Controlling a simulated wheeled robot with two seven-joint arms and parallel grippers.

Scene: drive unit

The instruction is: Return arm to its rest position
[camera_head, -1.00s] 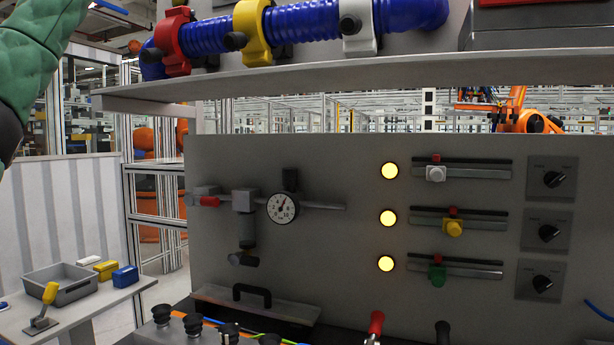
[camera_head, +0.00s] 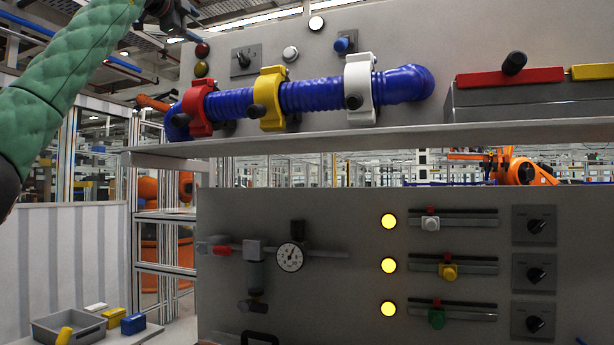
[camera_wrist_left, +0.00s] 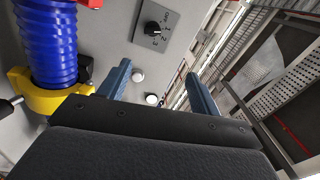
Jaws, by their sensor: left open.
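My left arm, in a green quilted sleeve, comes in from the left in the head view and rises to the top edge. My left gripper (camera_head: 172,14) is partly cut off at the top of that view, high above the left end of the blue corrugated hose. In the left wrist view the two blue-grey fingers of my left gripper (camera_wrist_left: 160,80) stand apart with nothing between them. The blue hose (camera_wrist_left: 48,45) and its yellow clamp (camera_wrist_left: 50,95) are to the left of the fingers there. My right gripper is not in view.
The hose (camera_head: 312,94) runs through red (camera_head: 196,108), yellow (camera_head: 269,98) and white (camera_head: 360,90) clamps above a grey shelf (camera_head: 330,144). A dark knob (camera_head: 243,60) sits on the upper panel. Below are a gauge (camera_head: 290,257), lit yellow lamps and sliders. A grey bin (camera_head: 70,325) stands lower left.

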